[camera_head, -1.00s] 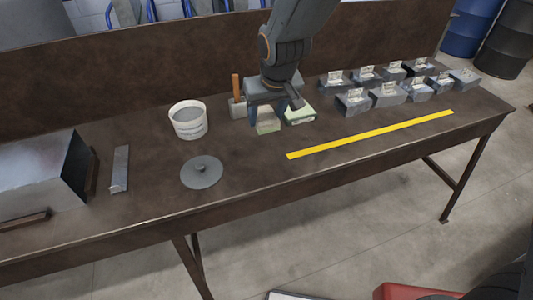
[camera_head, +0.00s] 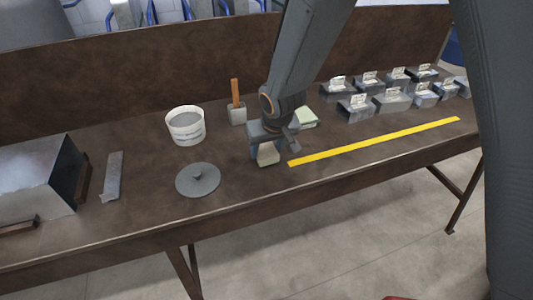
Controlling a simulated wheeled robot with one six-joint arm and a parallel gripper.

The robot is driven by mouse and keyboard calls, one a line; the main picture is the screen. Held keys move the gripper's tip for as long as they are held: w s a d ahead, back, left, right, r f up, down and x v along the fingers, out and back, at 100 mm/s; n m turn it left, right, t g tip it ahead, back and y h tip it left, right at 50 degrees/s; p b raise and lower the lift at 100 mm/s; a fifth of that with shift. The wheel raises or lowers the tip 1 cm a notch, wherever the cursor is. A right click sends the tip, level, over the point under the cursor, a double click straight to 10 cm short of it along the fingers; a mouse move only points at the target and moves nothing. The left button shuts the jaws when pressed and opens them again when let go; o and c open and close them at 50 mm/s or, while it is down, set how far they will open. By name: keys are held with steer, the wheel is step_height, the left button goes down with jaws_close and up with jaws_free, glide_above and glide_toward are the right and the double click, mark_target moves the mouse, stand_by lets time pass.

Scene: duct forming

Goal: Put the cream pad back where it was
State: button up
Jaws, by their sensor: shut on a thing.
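The cream pad (camera_head: 268,156) is a small pale block low in my gripper (camera_head: 268,147), near the middle of the workbench. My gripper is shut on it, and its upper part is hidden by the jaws. I cannot tell whether the pad touches the bench top. The pad is left of the yellow strip's near end and right of the grey round disc.
A pale green-topped block (camera_head: 307,118) lies just behind and right of my gripper. An orange-handled tool in a grey block (camera_head: 237,106), a white tub (camera_head: 186,125), the grey disc (camera_head: 198,180) and a yellow strip (camera_head: 380,141) are around. Several metal pieces stand at the right rear.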

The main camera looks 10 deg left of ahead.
steer(key=shift+f, duration=0.75)
steer(key=shift+f+b, duration=0.15)
steer(key=shift+b, duration=0.35)
steer(key=o, duration=1)
steer(key=shift+r+p, duration=0.25)
steer(key=shift+p, duration=0.15)
steer(key=v, duration=1.2)
steer(key=s+d+m+g, duration=0.1)
steer(key=s+d+m, duration=0.1)
steer(key=d, duration=0.7)
steer(key=s+d+f+m+g+h, duration=0.1)
steer(key=s+d, duration=0.4)
steer(key=d, duration=0.5)
steer(key=s+d+f+m+g+h, duration=0.1)
steer(key=s+d+m, duration=0.2)
steer(key=d, duration=0.7)
steer(key=shift+s+d+f, duration=0.1)
steer(key=shift+s+d, duration=0.15)
steer(key=shift+s, duration=0.3)
